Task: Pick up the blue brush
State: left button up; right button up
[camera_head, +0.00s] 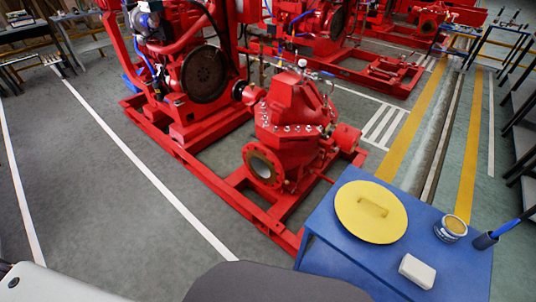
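The blue brush (510,225) is at the right edge, over the back right corner of the blue table (340,242). Its thin blue handle slants up to the right and is cut off by the frame edge. A wider dark blue end (484,241) is at its lower left; I cannot tell whether this is the brush's head or a holder. Neither of my grippers is in view.
On the table are a yellow round lid (371,211) with a handle, a small tin (452,228) and a white block (417,271). A red pumpset (290,125) on a red frame stands behind the table. Grey floor (90,200) is open at left.

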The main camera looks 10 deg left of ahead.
aim_at(508, 226)
jog(key=l+z, duration=0.2)
jog(key=z, duration=0.3)
jog(key=k+l+z, duration=0.1)
jog(key=l+z, duration=0.15)
jog(key=z, duration=0.2)
jog(key=l+z, duration=0.2)
jog(key=z, duration=0.3)
